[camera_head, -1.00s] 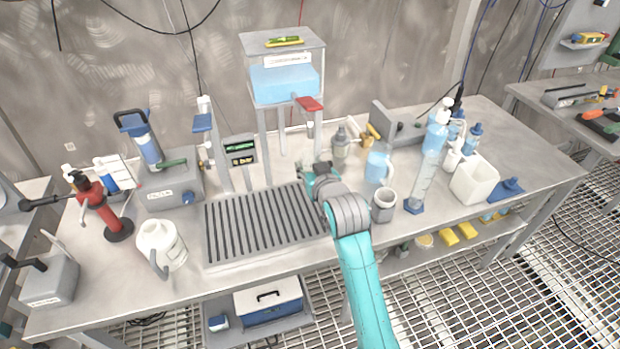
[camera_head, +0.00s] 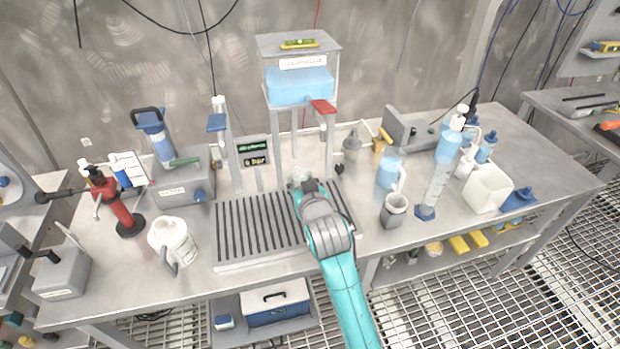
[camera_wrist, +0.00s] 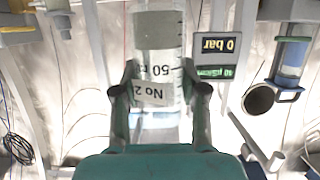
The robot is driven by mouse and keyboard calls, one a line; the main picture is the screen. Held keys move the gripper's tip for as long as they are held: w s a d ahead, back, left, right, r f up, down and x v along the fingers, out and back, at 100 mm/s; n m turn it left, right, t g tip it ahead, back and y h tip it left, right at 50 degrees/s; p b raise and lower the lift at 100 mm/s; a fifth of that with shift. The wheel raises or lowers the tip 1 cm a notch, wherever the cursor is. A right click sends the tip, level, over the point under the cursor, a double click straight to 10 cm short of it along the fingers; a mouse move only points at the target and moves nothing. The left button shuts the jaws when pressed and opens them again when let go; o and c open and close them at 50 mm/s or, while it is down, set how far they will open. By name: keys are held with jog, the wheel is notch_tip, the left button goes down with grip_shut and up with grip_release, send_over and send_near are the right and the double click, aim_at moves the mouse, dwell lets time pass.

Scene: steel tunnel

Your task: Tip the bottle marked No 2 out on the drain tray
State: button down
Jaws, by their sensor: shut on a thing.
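The bottle marked No 2 (camera_wrist: 158,60) is a clear, graduated cylinder with a small No 2 label, seen close up in the wrist view. My gripper (camera_wrist: 160,88) is shut on it, one finger on each side near the label. The wrist picture appears upside down, and I cannot tell the bottle's exact tilt. In the head view my gripper (camera_head: 300,184) is over the right part of the slatted drain tray (camera_head: 250,228). There the bottle is mostly hidden by my gripper; only a pale bit shows.
A stand with a blue tank (camera_head: 298,86) rises behind the tray. A white jug (camera_head: 172,243) is left of the tray. A grey cup (camera_head: 394,210), a blue jug (camera_head: 390,170), a tall cylinder (camera_head: 438,180) and a white bin (camera_head: 487,188) stand to the right.

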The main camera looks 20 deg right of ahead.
jog(key=f+n, duration=0.1)
jog(key=a+f+n+h, duration=0.1)
jog(key=f+n, duration=0.1)
jog(key=f, duration=0.1)
jog(key=shift+s+a+n+h, duration=0.2)
jog(key=shift+s+n+h, duration=0.1)
jog(key=shift+h, duration=0.1)
jog(key=shift+d+f+n+h, duration=0.15)
jog(key=shift+d+n+h, duration=0.15)
jog(key=shift+n+h, duration=0.5)
jog(key=shift+d+f+n+t, duration=0.2)
jog(key=shift+n+t, duration=0.2)
jog(key=shift+n, duration=0.7)
jog(key=shift+a+f+n+h, duration=0.1)
jog(key=shift+f+n+h, duration=0.3)
jog(key=shift+n, duration=0.6)
